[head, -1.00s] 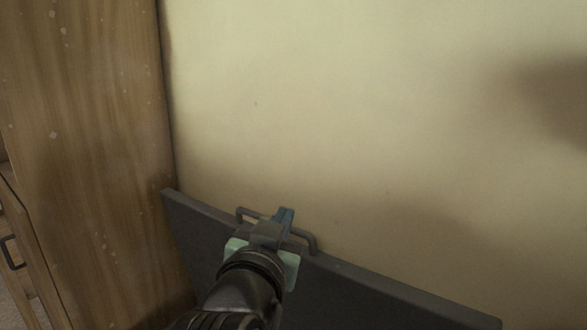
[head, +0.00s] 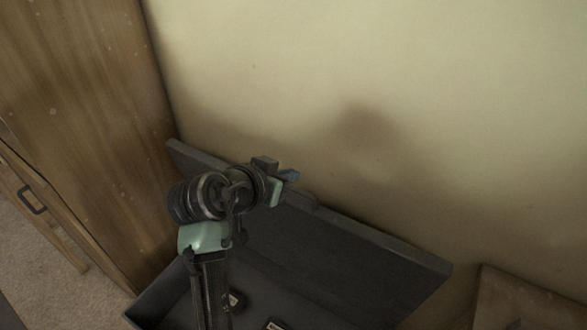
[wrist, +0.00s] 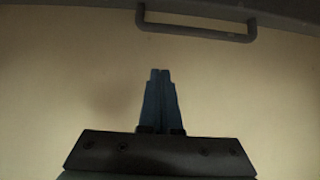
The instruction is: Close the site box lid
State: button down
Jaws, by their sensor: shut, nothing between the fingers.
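The site box lid (head: 345,258) is a dark grey panel standing raised near the plaster wall in the head view. The open site box (head: 160,302) shows below it, partly hidden by my arm. The lid's grey bar handle (head: 302,200) is on the upper edge, partly hidden by my gripper. It also shows at the top of the wrist view (wrist: 195,32), with the lid edge (wrist: 280,10) above it. My gripper (head: 290,175) is at the lid's top edge beside the handle. In the wrist view its blue fingers (wrist: 160,75) are together, empty, and apart from the handle.
A wooden cabinet (head: 75,110) with a dark pull (head: 32,197) stands at the left. The plaster wall (head: 400,90) is close behind the lid. Small items (head: 275,325) lie inside the box. A brown wooden piece (head: 520,300) is at the lower right.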

aim_at(299, 190)
jog(key=x, duration=0.2)
jog(key=f+p+x, duration=0.1)
jog(key=x, duration=0.2)
jog(key=p+x, duration=0.1)
jog(key=x, duration=0.1)
jog(key=shift+s+a+f, duration=0.1)
jog(key=shift+f, duration=0.35)
jog(key=shift+s+a+f, duration=0.25)
jog(key=shift+s+a, duration=0.15)
jog(key=shift+s, duration=0.25)
jog(key=shift+f, duration=0.1)
